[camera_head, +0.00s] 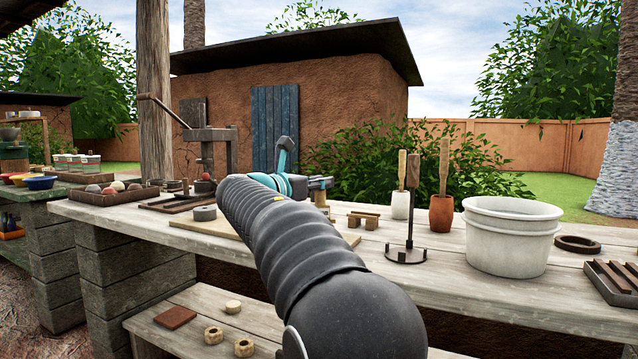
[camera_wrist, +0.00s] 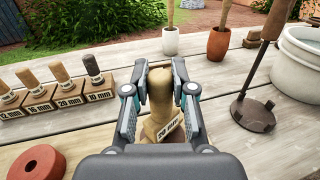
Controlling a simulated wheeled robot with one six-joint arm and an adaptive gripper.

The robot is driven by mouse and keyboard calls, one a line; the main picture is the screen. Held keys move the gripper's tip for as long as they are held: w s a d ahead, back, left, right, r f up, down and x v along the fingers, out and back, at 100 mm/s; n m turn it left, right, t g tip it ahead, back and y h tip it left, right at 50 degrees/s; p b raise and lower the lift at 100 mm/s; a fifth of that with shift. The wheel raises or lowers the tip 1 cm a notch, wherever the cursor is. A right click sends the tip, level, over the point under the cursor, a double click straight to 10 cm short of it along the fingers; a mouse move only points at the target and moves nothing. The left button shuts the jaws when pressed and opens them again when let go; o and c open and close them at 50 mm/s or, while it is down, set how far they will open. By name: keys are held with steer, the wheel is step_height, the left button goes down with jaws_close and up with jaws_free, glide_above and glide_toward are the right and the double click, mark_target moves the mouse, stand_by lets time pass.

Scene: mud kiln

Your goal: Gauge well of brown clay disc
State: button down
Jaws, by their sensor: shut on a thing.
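In the head view my gripper (camera_head: 322,183) is over the middle of the bench, partly hidden by my arm. A reddish-brown clay disc (camera_wrist: 25,168) with a round central well lies at the lower left of the wrist view, left of my gripper. Several more labelled gauge plugs (camera_wrist: 66,83) stand in a row at the left on wooden blocks, with differing millimetre labels.
A dark metal stand (camera_head: 406,255), two mortars with pestles (camera_head: 441,212) and a white bucket (camera_head: 510,240) stand to the right. A grey disc (camera_head: 203,213) and a tray of balls (camera_head: 110,193) are at the left. Small pieces (camera_head: 213,336) lie on the lower bench.

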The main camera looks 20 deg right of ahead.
steer(key=shift+f, duration=0.35)
stand_by(0.5)
steer(key=c, duration=0.9)
jaws_free()
